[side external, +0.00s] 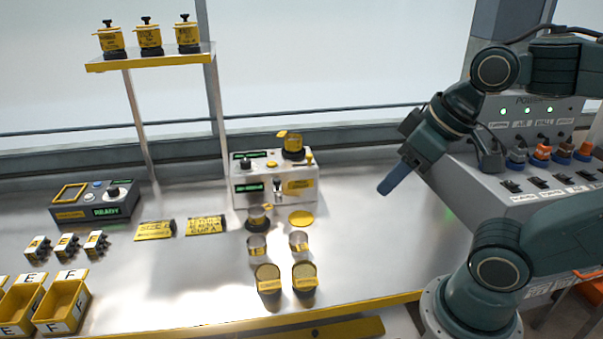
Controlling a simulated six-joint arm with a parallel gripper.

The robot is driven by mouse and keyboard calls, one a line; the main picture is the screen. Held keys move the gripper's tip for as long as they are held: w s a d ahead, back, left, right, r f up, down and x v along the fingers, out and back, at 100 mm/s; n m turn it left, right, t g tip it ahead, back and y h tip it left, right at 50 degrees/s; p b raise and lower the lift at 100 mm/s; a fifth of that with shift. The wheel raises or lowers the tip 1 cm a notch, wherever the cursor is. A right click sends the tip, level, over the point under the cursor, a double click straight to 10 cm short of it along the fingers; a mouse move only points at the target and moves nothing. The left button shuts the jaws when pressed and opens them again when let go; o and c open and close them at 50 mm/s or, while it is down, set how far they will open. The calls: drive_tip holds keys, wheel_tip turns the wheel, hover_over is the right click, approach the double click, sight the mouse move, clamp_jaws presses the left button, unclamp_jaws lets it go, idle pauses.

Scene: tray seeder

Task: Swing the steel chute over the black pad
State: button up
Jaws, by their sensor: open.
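The seeder appears to be the pale box (242,200) at the middle of the bench, with a yellow-topped hopper (291,142) on it and green displays on its front. A steel chute cannot be told apart with certainty; a small dark-and-metal fitting (278,183) sits on its front. A dark round base (257,226) in front of the box may be the black pad; a clear cup (257,213) stands on it. My gripper (383,191) is open, its blue fingers pointing down and left in the air to the right of the box, apart from everything.
A yellow disc (301,218) and several clear and yellow cups (268,277) stand in front of the box. Yellow labels (155,230), a control box (95,209) and yellow bins (62,302) lie left. A power panel (535,180) is right. Bench between box and gripper is clear.

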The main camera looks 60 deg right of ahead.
drive_tip(key=shift+c, duration=0.4)
drive_tip(key=shift+w, duration=0.1)
drive_tip(key=c, duration=0.7)
drive_tip(key=shift+w, duration=0.3)
clamp_jaws()
drive_tip(key=w+d+f+m+y, duration=0.1)
drive_tip(key=w+d, duration=0.2)
drive_tip(key=w, duration=0.4)
drive_tip(key=w+d+f+m, duration=0.1)
drive_tip(key=w+d, duration=0.3)
drive_tip(key=w, duration=0.4)
drive_tip(key=w+d+f+m, duration=0.1)
drive_tip(key=w+d+f, duration=0.3)
drive_tip(key=d, duration=0.2)
drive_tip(key=w+d+f+m+t+y, duration=0.1)
drive_tip(key=w+d+f, duration=0.3)
drive_tip(key=d, duration=0.2)
drive_tip(key=shift+d+m+y, duration=0.15)
drive_tip(key=shift+m+y, duration=0.15)
drive_tip(key=shift+m, duration=0.1)
